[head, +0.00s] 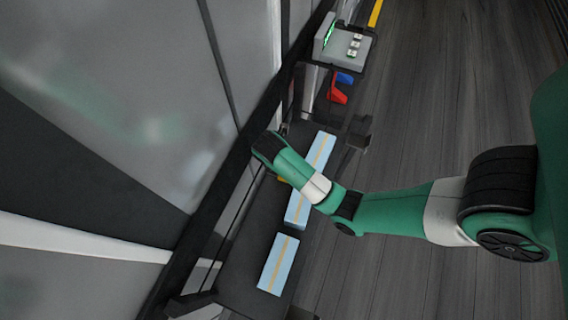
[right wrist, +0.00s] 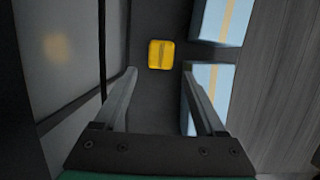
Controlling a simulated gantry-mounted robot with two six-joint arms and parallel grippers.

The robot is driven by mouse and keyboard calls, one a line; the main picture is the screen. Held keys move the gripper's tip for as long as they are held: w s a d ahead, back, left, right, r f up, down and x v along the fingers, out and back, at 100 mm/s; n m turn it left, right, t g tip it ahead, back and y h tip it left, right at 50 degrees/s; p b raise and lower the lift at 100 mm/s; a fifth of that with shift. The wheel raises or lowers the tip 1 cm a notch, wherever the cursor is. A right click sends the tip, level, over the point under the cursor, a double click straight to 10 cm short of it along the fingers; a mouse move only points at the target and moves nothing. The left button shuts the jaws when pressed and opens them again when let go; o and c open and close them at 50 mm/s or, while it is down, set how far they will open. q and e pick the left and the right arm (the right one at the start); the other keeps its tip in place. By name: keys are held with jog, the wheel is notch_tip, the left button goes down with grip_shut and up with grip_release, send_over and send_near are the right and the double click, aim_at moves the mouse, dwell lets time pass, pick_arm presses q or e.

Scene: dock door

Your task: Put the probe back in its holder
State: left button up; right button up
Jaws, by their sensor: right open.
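A small yellow block-like thing (right wrist: 161,54) lies on the dark shelf in the right wrist view, just beyond and between my fingertips, apart from them. In the head view only a sliver of yellow (head: 282,181) shows beside my wrist. I cannot tell for sure whether it is the probe. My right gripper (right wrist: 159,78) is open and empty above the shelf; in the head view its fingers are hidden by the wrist. A grey device (head: 343,52) with a green-lit screen stands at the shelf's far end. No holder can be made out for certain. My left gripper is out of view.
Pale blue boxes with tan tape (head: 278,264) lie along the shelf (head: 236,282); one (right wrist: 212,80) is close to my right finger. Red (head: 338,90) and blue (head: 344,78) pieces sit near the device. A dark frame and grey panels border the left.

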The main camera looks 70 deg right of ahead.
jog(key=b+x, duration=0.2)
jog(key=x, duration=0.2)
jog(key=shift+b, duration=0.3)
jog(key=b+x, duration=0.3)
jog(key=x, duration=0.1)
jog(key=shift+s+d, duration=0.1)
jog(key=shift+s, duration=0.05)
jog(key=shift+d+f, duration=0.1)
jog(key=shift+f, duration=0.2)
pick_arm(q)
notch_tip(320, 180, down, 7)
pick_arm(e)
jog(key=shift+r, duration=0.1)
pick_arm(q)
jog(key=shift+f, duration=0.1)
pick_arm(e)
grip_shut()
